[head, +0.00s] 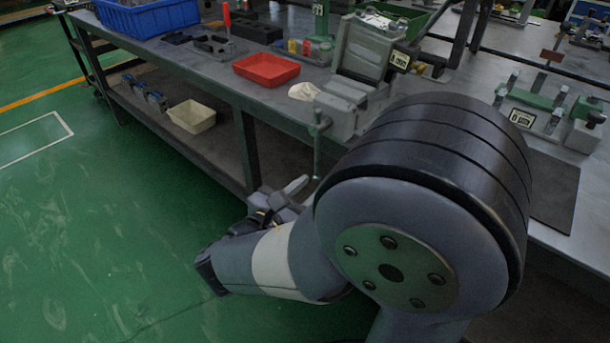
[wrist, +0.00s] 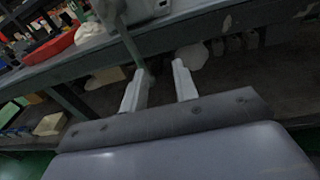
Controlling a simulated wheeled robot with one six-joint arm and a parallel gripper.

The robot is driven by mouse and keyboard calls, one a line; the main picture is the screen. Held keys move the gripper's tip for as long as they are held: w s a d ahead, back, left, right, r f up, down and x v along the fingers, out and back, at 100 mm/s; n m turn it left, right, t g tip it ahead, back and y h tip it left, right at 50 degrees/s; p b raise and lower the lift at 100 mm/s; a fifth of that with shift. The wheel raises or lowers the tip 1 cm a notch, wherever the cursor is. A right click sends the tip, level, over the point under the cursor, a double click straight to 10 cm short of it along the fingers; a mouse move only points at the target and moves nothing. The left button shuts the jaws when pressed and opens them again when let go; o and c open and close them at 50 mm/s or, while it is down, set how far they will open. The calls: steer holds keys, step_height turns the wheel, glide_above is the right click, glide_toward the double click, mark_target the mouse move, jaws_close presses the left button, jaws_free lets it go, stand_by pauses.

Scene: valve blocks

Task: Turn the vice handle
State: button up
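The grey vice (head: 343,118) is mounted at the front edge of the workbench. Its green handle bar (head: 318,150) hangs upright below the edge in the head view. In the wrist view the vice (wrist: 150,10) is at the top, and the handle (wrist: 128,42) slants down toward the left finger. My gripper (head: 287,188) is beside the handle's lower end, to its left in the head view. In the wrist view my gripper (wrist: 160,84) has its pale fingers apart, with nothing held between them. Whether the left finger touches the handle I cannot tell.
The workbench (head: 215,75) carries a red tray (head: 266,69), a blue bin (head: 150,16) and a green fixture (head: 540,105). A cream bin (head: 192,116) sits on the lower shelf. A bench leg (head: 246,150) stands left of my gripper. The green floor at left is clear.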

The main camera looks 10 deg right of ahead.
mark_target(316, 159)
steer(key=w+d+b, duration=0.1)
steer(key=w, duration=0.2)
steer(key=w+d+n+t+b, duration=0.1)
steer(key=w+d, duration=0.1)
steer(key=w, duration=0.1)
steer(key=w+d+t+b, duration=0.1)
steer(key=w, duration=0.2)
steer(key=shift+w+d+f+n+y, duration=0.1)
steer(key=shift+d+f+n+y, duration=0.05)
steer(key=shift+n+y, duration=0.2)
steer(key=shift+c, duration=0.3)
jaws_close()
stand_by(0.3)
